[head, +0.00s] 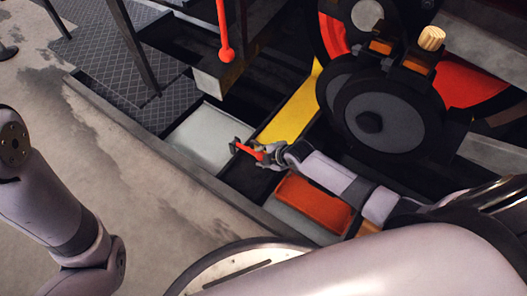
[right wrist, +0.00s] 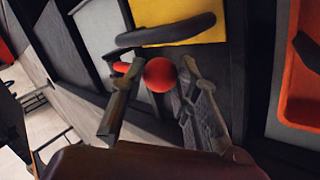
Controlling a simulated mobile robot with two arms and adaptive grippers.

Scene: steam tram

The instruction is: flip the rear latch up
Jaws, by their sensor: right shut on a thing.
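The latch is a short red lever (head: 246,149) on a dark bracket, low beside a yellow panel. In the right wrist view its round red ball end (right wrist: 160,75) sits between the two fingers. My right gripper (head: 264,153) reaches in from the right in the head view and is shut on the red lever's end. The same right gripper (right wrist: 161,82) shows a finger on each side of the ball. The lever's pivot is small and partly hidden. My left arm shows at the left in the head view, but its gripper is out of frame.
A yellow panel (head: 293,110) and a pale panel (head: 204,136) lie behind the latch. An orange box (head: 312,203) is just right of it. Another red lever (head: 226,52) hangs above. Large dark wheels (head: 384,110) stand at right; open floor (head: 120,190) lies left.

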